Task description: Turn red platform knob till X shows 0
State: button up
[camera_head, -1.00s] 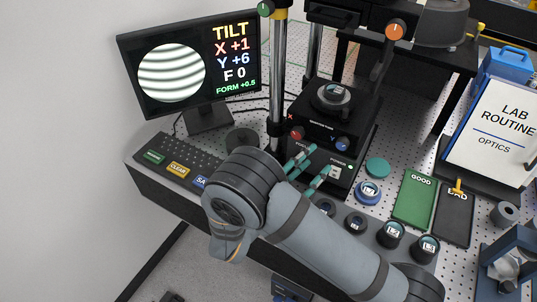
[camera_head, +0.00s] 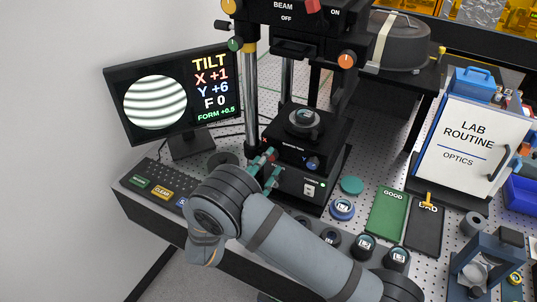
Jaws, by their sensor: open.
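The monitor (camera_head: 222,125) at the left shows TILT with X +1, Y +6, F 0 and a disc of curved fringes. The black platform unit (camera_head: 300,185) stands in the middle, with a round part (camera_head: 304,119) on top. My gripper (camera_head: 272,164) is open, its teal fingers at the left of the platform front, where the red knob sits. The red knob is mostly hidden by the fingers, and I cannot tell whether they touch it. The blue knob (camera_head: 313,163) is to the right, clear of the fingers.
A keyboard (camera_head: 160,185) lies at the left. Green GOOD (camera_head: 387,213) and black BAD (camera_head: 425,228) pads lie at the right. A teal disc (camera_head: 352,185) and several labelled round pieces stand near my arm. Posts rise behind the platform.

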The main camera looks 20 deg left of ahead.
jog(key=shift+w+d, duration=0.2)
jog(key=shift+w, duration=0.9)
jog(key=shift+c, duration=1)
jog(key=c, duration=0.9)
jog(key=shift+n, duration=0.6)
jog(key=shift+c, duration=0.3)
jog(key=o, duration=1.2)
jog(key=shift+c, duration=0.2)
jog(key=s+a, duration=0.2)
jog(key=s, duration=1)
